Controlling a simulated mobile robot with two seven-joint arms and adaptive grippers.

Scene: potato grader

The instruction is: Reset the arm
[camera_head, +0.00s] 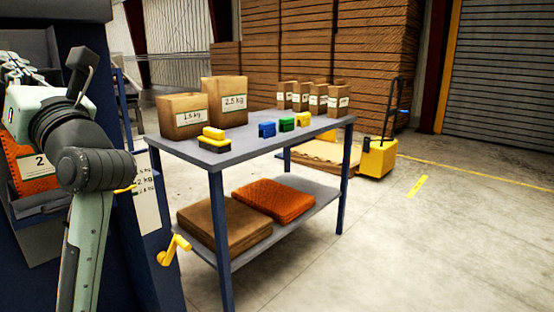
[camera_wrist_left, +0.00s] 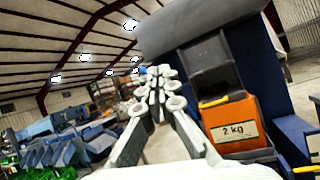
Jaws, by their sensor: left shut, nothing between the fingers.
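My left arm comes in at the left of the head view, with its grey joint and pale link in front of a dark blue machine (camera_head: 150,220). My left gripper (camera_head: 18,68) is at the far left edge, pointing up and away, close to the machine. In the left wrist view my left gripper (camera_wrist_left: 158,80) has its fingers together, shut and empty. An orange bag marked 2 kg (camera_wrist_left: 232,122) hangs under a dark chute to the right of the fingers. The bag also shows partly behind my arm in the head view (camera_head: 38,182). My right gripper is not in view.
A grey two-shelf table (camera_head: 240,150) stands in the middle, holding paper bags (camera_head: 225,102) and small coloured blocks (camera_head: 287,124). Folded sacks (camera_head: 273,199) lie on its lower shelf. A yellow pallet truck (camera_head: 378,158) stands behind. The floor at right is clear.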

